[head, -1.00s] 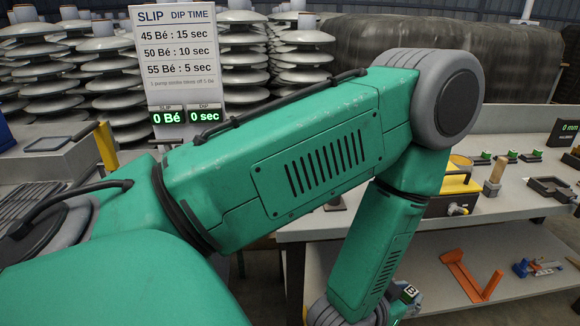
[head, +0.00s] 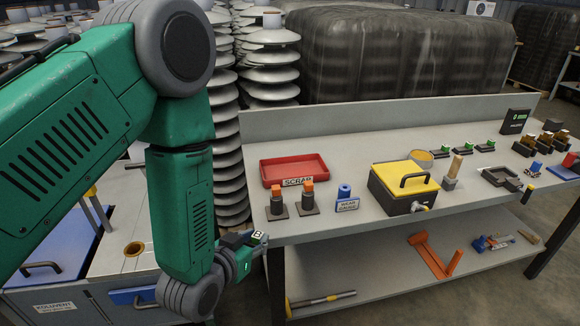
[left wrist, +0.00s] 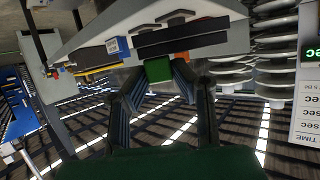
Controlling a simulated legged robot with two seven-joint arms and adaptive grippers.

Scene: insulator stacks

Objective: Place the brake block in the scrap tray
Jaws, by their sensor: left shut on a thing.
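My left gripper (head: 247,252) is at the front left corner of the workbench, low and apart from the tray. In the left wrist view its fingertips (left wrist: 158,78) are shut on the green part of a block, which I take as the brake block (left wrist: 158,70). Dark slabs lie just beyond the green part; I cannot tell whether they belong to it. In the head view the held block (head: 236,240) looks dark and small, beside a white face marked B. The red scrap tray (head: 318,161), labelled SCRAP, sits on the bench top, up and right of the gripper, and looks empty. My right gripper is out of view.
Two orange-topped dark pieces (head: 307,197) stand before the tray, with a blue gauge (head: 345,197) to their right. A yellow-topped box (head: 405,185) is farther right. Insulator stacks (head: 270,60) stand behind the bench.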

